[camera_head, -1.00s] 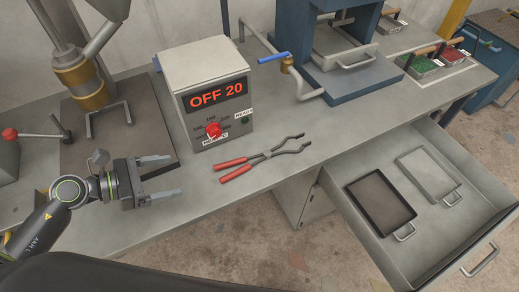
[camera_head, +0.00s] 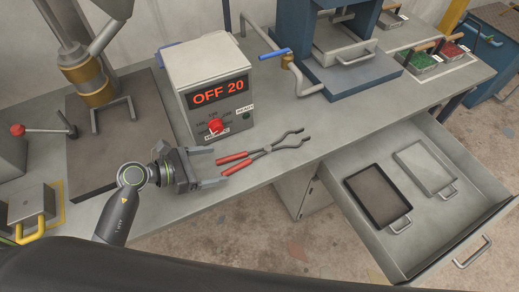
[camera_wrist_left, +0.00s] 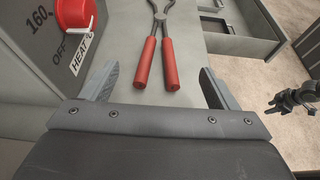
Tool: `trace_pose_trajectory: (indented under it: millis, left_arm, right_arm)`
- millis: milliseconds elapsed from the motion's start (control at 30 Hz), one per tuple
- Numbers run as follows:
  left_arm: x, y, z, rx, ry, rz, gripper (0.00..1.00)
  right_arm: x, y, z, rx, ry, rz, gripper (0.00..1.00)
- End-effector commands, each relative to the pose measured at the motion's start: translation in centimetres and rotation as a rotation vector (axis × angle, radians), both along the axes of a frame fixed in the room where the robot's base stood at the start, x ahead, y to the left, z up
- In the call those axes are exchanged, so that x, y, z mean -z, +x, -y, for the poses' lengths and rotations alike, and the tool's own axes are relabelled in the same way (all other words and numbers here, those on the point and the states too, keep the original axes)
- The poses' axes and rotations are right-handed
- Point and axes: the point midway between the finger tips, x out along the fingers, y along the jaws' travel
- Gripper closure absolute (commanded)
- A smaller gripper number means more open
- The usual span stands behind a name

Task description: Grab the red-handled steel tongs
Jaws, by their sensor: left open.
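The steel tongs (camera_head: 266,150) lie flat on the grey bench in front of the control box, with two red handles towards the left and the steel jaws to the right. My left gripper (camera_head: 217,166) is open just left of the handle ends, its fingers pointing at them. In the left wrist view the tongs' red handles (camera_wrist_left: 157,64) lie ahead, between the lines of the two open fingers (camera_wrist_left: 158,88), with nothing between the fingertips. The far tips of the tongs are cut off in that view. My right gripper is not in the head view.
The control box (camera_head: 209,88) with a red knob and an "OFF 20" display stands close behind the tongs. A blue press (camera_head: 345,50) stands further right. An open drawer (camera_head: 432,226) with two trays juts out at the bench front. A yellow-handled block (camera_head: 33,208) is at left.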

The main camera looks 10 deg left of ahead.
Motion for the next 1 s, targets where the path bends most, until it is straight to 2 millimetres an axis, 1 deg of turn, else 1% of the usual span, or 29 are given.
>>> trace_pose_trajectory:
  millis: [100, 233, 333, 500, 667, 967, 1000]
  left_arm:
    - [0.3, 0.5, 0.8, -0.001, -0.002, -0.001, 0.18]
    - [0.5, 0.8, 1.2, 0.001, -0.002, -0.001, 0.18]
    - [0.8, 1.2, 1.7, -0.001, -0.002, -0.002, 0.18]
    - [1.8, 2.4, 3.2, 0.000, -0.004, -0.003, 0.18]
    - [2.6, 3.3, 4.5, 0.000, -0.003, -0.001, 0.18]
    - [2.9, 3.4, 4.8, 0.000, 0.001, -0.001, 0.18]
    - [2.9, 3.4, 4.8, 0.000, 0.001, -0.001, 0.23]
  right_arm:
    - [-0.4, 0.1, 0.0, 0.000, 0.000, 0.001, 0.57]
    - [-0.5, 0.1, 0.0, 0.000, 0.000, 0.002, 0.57]
    - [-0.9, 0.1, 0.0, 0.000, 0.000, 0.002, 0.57]
    - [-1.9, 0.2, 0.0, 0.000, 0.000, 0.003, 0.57]
    - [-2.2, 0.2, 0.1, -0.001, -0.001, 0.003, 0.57]
    - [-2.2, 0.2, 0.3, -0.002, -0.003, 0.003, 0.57]
    - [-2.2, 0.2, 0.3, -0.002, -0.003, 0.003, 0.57]
